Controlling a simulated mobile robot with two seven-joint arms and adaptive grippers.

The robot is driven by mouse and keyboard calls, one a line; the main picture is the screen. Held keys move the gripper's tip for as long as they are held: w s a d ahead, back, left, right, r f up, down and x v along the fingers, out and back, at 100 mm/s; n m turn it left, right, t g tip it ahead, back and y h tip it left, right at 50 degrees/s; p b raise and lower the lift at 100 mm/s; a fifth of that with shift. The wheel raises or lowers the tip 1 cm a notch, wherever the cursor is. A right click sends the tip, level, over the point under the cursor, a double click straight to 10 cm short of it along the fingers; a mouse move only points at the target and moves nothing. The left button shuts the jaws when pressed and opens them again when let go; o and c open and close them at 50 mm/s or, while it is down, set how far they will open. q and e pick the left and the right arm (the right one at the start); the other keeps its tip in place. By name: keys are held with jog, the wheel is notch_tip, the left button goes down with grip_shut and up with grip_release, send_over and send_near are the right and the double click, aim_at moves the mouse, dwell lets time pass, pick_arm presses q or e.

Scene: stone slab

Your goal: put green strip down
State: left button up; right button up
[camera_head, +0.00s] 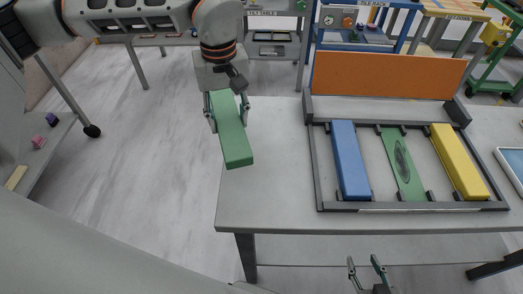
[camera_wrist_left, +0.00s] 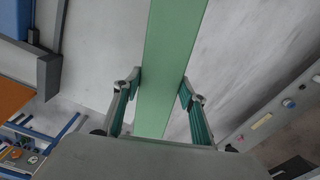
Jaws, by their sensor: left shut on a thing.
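The green strip (camera_head: 231,130) is held in my left gripper (camera_head: 228,110) over the left edge of the table. In the left wrist view the strip (camera_wrist_left: 170,60) runs between the two fingers of the left gripper (camera_wrist_left: 160,90), which touch its sides. My right gripper (camera_head: 367,272) shows at the bottom of the head view, fingers apart and empty, in front of the table. A grey frame (camera_head: 318,170) on the table holds a blue strip (camera_head: 349,160) and a yellow strip (camera_head: 459,160). Between them is a flat green slot (camera_head: 403,165) with a dark oval mark.
The light grey table (camera_head: 275,190) has bare room left of the frame. An orange panel (camera_head: 385,76) stands behind the frame. Carts and racks stand at the back, with open floor at left.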

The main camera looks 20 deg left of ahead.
pick_arm(q)
jog(key=w+d+r+n, duration=0.1)
jog(key=d+r+n, duration=0.4)
jog(key=n, duration=0.5)
notch_tip(320, 180, up, 7)
jog(key=n, duration=1.3)
send_over(262, 155)
notch_tip(262, 155, down, 20)
jog(key=shift+r, duration=0.1)
jog(key=o, duration=1.4)
jog(key=shift+f, duration=0.2)
jog(key=shift+o, duration=0.2)
notch_tip(262, 155, up, 12)
jog(key=shift+r+b, duration=0.2)
jog(key=shift+b, duration=0.1)
